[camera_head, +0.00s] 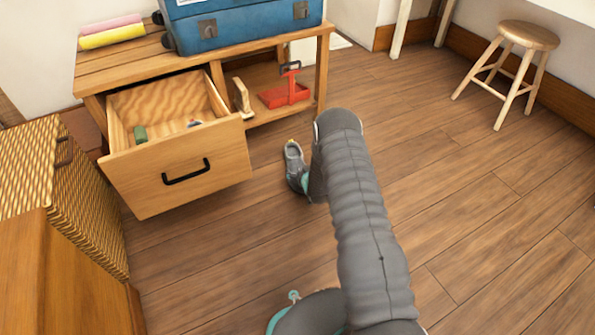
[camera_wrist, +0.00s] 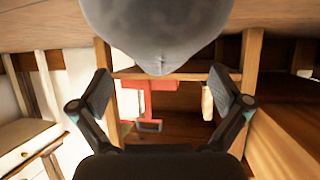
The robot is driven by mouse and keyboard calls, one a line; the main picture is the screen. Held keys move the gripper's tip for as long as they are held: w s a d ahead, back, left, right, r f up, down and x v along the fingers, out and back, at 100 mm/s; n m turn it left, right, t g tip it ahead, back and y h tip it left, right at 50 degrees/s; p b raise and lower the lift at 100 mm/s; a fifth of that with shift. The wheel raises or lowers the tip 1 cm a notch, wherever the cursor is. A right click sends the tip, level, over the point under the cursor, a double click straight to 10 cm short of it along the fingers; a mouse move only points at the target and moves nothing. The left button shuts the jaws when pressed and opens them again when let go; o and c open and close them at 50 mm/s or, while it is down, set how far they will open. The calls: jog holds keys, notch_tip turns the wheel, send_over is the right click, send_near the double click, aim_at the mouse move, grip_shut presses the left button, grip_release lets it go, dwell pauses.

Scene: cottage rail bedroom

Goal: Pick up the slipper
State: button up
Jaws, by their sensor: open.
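The slipper (camera_head: 293,157) is a small grey shoe-like shape on the wooden floor, in front of the bench and just left of my arm. My gripper (camera_wrist: 160,75) is open, its two dark fingers spread wide with nothing clasped between the pads. In the wrist view, which is upside down, a large rounded grey surface, seemingly the slipper (camera_wrist: 156,32), fills the top middle very close ahead of the fingers. I cannot tell whether it touches them. In the head view my arm hides most of the gripper; the teal patch by the slipper may be part of it.
A wooden bench (camera_head: 140,63) carries a blue case (camera_head: 245,25) and rolled towels (camera_head: 112,33). Its open drawer (camera_head: 180,165) juts out left of the slipper. A red caddy (camera_head: 285,95) sits on the lower shelf. A stool (camera_head: 525,38) stands back right. The right floor is clear.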

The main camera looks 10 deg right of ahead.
jog(key=shift+b+x, duration=0.45)
jog(key=shift+x, duration=1.9)
jog(key=c, duration=1.3)
